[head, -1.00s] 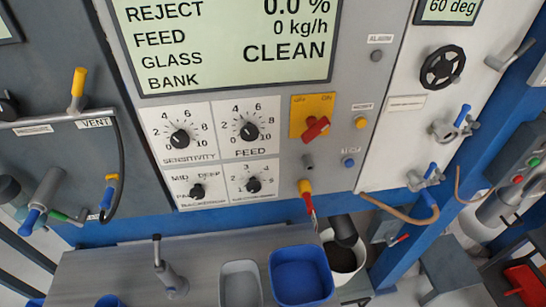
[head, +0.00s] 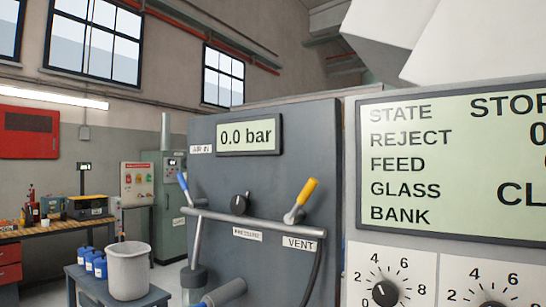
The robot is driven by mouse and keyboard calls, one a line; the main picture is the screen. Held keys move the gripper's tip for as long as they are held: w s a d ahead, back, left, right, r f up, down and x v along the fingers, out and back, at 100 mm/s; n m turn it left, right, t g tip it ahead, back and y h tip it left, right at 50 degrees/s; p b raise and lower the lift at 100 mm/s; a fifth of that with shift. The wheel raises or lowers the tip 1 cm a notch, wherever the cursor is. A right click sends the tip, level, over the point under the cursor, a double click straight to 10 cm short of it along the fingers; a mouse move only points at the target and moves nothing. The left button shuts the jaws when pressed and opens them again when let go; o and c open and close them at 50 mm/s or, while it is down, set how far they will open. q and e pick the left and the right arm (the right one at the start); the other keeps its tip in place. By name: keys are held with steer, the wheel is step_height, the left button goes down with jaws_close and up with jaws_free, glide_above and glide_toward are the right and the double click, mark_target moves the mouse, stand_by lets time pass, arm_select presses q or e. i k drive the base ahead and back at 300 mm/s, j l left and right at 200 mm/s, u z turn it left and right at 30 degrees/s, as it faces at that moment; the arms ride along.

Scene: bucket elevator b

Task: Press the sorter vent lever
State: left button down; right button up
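The vent lever (head: 306,193) has a yellow handle on a grey pivot, and it leans up and to the right. It sits at the right part of a dark panel (head: 262,172), just above the label VENT (head: 300,244). Neither of my grippers is in the head view.
A blue-handled lever (head: 183,183) and a black knob (head: 240,203) share the panel, below a display (head: 248,135) reading 0.0 bar. A grey pipe (head: 260,223) crosses it. The sorter screen (head: 455,165) is at the right. A white bucket (head: 128,270) stands on a table at lower left.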

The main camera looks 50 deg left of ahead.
mark_target(296, 215)
steer(key=u, duration=1.35)
